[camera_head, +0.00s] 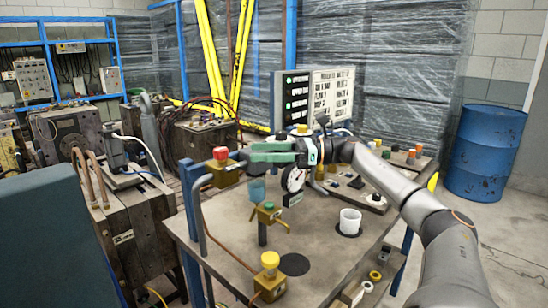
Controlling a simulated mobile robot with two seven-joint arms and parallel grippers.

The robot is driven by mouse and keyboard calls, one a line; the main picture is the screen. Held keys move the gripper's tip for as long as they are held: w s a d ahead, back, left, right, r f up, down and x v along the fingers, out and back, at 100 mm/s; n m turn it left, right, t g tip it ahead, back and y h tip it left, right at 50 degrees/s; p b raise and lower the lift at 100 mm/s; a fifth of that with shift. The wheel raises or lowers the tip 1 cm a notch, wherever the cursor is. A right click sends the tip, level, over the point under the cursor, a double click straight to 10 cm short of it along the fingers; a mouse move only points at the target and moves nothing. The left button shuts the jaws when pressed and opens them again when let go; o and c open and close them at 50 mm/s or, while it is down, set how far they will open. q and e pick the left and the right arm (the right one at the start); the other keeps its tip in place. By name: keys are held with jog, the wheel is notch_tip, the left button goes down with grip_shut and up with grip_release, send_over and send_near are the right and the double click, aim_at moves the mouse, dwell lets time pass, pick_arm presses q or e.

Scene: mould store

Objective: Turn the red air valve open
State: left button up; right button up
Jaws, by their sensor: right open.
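The red air valve (220,154) is a red knob on a yellow body at the back left of the workbench. My right gripper (250,151), with green fingers, reaches in from the right over the bench and points left. Its fingertips are just to the right of the red knob, and I see a gap between them and the knob. The gripper is open and holds nothing that I can see. Which way the knob is turned cannot be told. My left gripper is not in view.
The bench (322,248) also carries a yellow knob (270,261), a green-topped valve (268,211), a dial gauge (294,179) and a white cup (350,219). A grey pipe (197,218) runs along the left edge. A display panel (313,97) stands behind.

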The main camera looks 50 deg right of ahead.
jog(key=shift+v, duration=1.3)
